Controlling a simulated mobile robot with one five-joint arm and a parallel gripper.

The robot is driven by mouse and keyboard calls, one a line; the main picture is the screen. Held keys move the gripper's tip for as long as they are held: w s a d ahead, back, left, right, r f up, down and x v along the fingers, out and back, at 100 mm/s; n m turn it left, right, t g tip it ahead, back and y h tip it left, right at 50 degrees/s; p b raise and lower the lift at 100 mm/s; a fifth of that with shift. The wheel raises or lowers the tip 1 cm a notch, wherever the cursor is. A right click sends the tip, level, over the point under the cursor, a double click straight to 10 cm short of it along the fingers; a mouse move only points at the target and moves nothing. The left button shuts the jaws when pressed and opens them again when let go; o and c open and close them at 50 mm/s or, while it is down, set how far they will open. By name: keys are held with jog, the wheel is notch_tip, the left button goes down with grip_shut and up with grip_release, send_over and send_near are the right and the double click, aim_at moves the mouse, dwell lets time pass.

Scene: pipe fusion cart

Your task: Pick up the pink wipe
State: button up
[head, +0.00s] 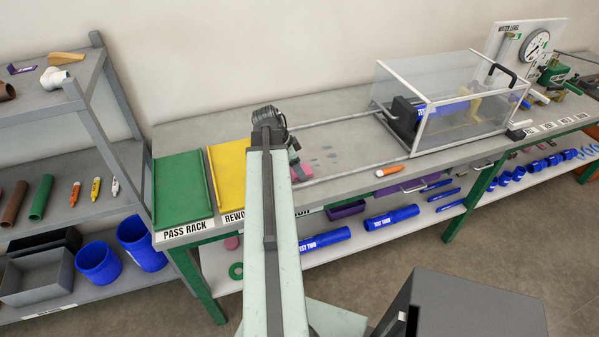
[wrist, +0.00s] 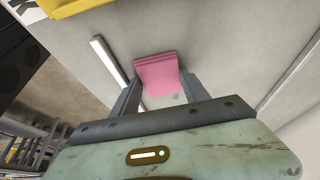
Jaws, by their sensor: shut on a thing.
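The pink wipe (wrist: 157,72) is a folded pink square between the two fingers of my gripper (wrist: 160,84) in the wrist view. The fingers are shut on it from both sides. In the head view the wipe (head: 301,172) shows in part at the right of my arm, over the grey bench top near the metal rails. My gripper is mostly hidden behind my arm there. I cannot tell whether the wipe touches the bench or is just above it.
A green tray (head: 181,190) and a yellow tray (head: 229,176) lie left of my arm. An orange marker (head: 390,171) lies right of the wipe on the bench (head: 345,150). A clear guard box (head: 466,85) stands further right. Shelves with pipes stand at far left.

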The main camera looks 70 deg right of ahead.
notch_tip(320, 180, up, 10)
jog(key=p, duration=1)
